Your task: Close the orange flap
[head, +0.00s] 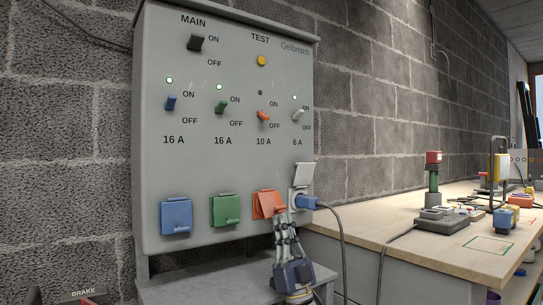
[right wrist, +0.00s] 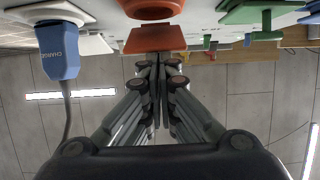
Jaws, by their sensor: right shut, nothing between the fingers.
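The orange flap (head: 266,203) is on the grey panel's lower row, between the green flap and the grey socket. In the right wrist view the flap (right wrist: 155,40) stands out from the panel, partly open, with the round orange socket (right wrist: 152,8) showing beyond it. My right gripper (head: 279,212) is shut and empty, its fingertips at the flap's lower right in the head view. In the right wrist view the fingertips (right wrist: 158,58) are right at the flap's edge; I cannot tell whether they touch. My left gripper is not in view.
A blue plug (head: 307,202) with a hanging cable (head: 342,240) sits in the grey socket, close right of my gripper. The green flap (head: 225,210) and blue flap (head: 176,217) are shut. A wooden bench (head: 400,240) with devices stands right.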

